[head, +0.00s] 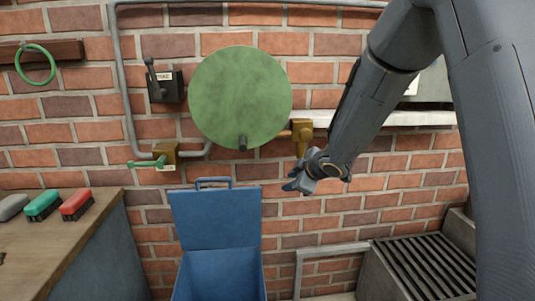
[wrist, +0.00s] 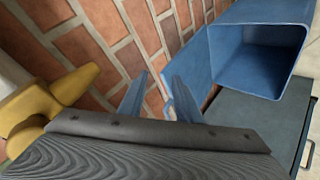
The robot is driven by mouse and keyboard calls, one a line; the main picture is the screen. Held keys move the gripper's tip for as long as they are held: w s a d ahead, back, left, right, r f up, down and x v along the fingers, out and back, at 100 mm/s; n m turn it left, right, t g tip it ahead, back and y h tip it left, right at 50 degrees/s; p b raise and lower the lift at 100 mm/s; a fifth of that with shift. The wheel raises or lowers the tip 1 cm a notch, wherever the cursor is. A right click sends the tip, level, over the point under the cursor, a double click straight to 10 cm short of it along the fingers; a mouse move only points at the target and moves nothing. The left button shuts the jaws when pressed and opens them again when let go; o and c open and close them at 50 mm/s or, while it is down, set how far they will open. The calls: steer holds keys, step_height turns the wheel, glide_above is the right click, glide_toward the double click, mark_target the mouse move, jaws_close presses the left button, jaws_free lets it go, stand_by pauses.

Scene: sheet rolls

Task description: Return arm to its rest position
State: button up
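My arm reaches down from the upper right in the head view. My gripper (head: 298,184) hangs in front of the brick wall, just below a brass valve body (head: 300,135). In the wrist view, my gripper (wrist: 158,85) shows two blue fingers with a gap between them. It is open, and nothing is between the fingers. A yellow brass fitting (wrist: 50,95) lies left of the fingers in the wrist view, apart from them.
A blue bin (head: 215,230) with its lid raised stands below left of my gripper. A green disc (head: 240,97) is on the wall. A bench (head: 85,230) at left holds several brushes. A slatted metal unit (head: 425,262) and a rail (head: 335,247) stand lower right.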

steer(key=s+d+m+g+h+p, duration=0.1)
steer(key=s+d+m+h, duration=0.4)
steer(key=s+d, duration=0.4)
steer(key=s+d+f+m+g+p, duration=0.1)
steer(key=s+m+g, duration=0.3)
steer(key=s, duration=1)
steer(key=s+d+m+g+p, duration=0.1)
steer(key=s+m+g, duration=0.3)
steer(key=s, duration=1.1)
steer(key=shift+d+f+m, duration=0.4)
steer(key=shift+d+m, duration=0.45)
steer(key=shift+m, duration=0.35)
steer(key=shift+a, duration=0.1)
